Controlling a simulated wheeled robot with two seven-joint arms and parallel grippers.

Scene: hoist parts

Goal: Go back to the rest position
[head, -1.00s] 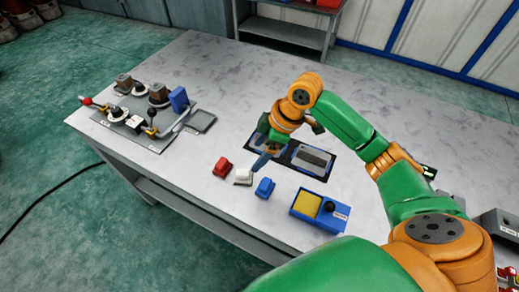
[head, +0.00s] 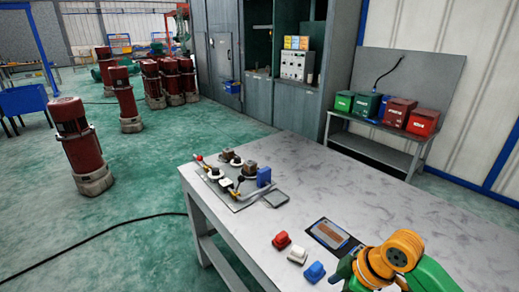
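My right arm comes in at the lower right, with its orange and green wrist over the near part of the grey table (head: 340,185). Only a small part of my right gripper (head: 346,268) shows, at the bottom edge. Its fingertips are not clear, so I cannot tell whether it is open or holds anything. My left gripper is not in view. A red block (head: 282,241), a white block (head: 297,255) and a blue block (head: 314,272) lie in a row left of my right wrist. A dark tray (head: 330,234) with a brown plate lies behind it.
A bench (head: 372,147) with red and green boxes stands behind. Red motors (head: 78,145) stand on the green floor at left.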

